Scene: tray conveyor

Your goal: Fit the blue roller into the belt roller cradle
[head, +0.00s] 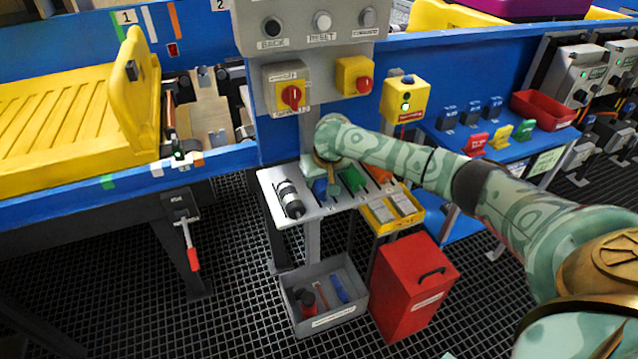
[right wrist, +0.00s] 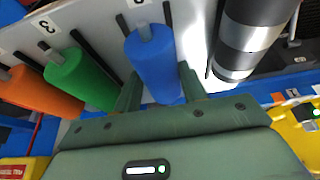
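The blue roller (right wrist: 155,62) lies on the light grey rack plate (head: 268,183), in line with the green roller. In the head view it shows as a small blue patch (head: 320,189) under my right gripper (head: 325,180), which hides most of it. In the right wrist view the two fingers of my right gripper (right wrist: 160,88) stand one on each side of the blue roller, close to its sides; whether they press on it I cannot tell. The gap in the conveyor (head: 208,112) beside the yellow tray may hold the roller cradle; its details are unclear. My left gripper is out of view.
A green roller (right wrist: 82,78), an orange roller (right wrist: 38,92) and a black-and-grey roller (head: 290,198) share the rack. A yellow bin (head: 378,222), red box (head: 405,290) and grey crate (head: 335,318) stand near. The control panel (head: 312,60) rises behind.

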